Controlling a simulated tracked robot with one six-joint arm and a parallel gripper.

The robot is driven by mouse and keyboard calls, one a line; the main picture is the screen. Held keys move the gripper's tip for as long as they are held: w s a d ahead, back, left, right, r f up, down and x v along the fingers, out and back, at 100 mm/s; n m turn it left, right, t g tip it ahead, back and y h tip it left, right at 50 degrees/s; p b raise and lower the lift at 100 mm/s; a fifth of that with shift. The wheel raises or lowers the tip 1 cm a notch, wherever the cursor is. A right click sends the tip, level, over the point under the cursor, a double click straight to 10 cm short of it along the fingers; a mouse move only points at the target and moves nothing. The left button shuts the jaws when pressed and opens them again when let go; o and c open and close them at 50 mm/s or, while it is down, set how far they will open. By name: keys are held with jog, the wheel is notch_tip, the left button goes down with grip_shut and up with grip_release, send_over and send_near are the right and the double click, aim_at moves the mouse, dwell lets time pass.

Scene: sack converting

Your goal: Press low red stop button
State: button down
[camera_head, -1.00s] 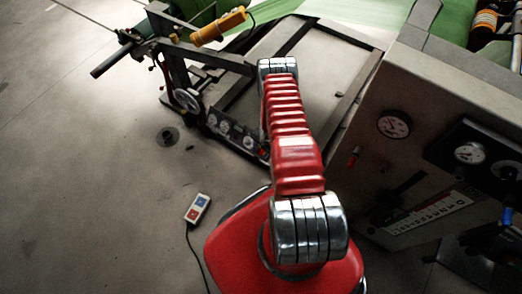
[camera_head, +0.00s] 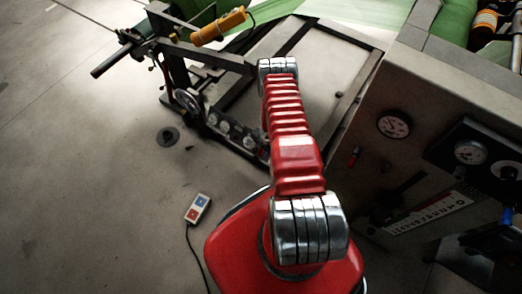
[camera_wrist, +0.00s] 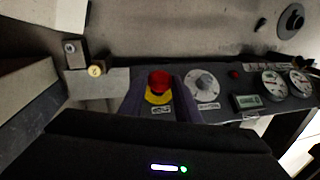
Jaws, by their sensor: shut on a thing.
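The red stop button (camera_wrist: 160,77) is a round mushroom head on a yellow base, low on a dark control panel (camera_wrist: 225,112) in the wrist view. The two dark fingers of my gripper (camera_wrist: 161,92) stand on either side of it, and the gripper is shut on the button. Whether the button is pushed in cannot be told. In the head view the low panel (camera_head: 226,131) shows beyond my arm, which hides the button and my gripper.
A grey selector knob (camera_wrist: 205,85), a small red lamp (camera_wrist: 234,74) and gauges (camera_wrist: 272,84) sit right of the button. A hand pendant (camera_head: 197,208) with a cable lies on the floor. A grey cabinet (camera_head: 365,175) stands at right; open floor lies at left.

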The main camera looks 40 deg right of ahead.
jog(key=shift+d, duration=0.1)
jog(key=shift+w+d+f, duration=0.15)
jog(key=shift+d+f, duration=0.1)
jog(key=shift+d, duration=0.1)
jog(key=c, duration=1.3)
grip_release()
notch_tip(320, 180, up, 13)
jog(key=s, duration=0.2)
jog(key=shift+s+d+r, duration=0.2)
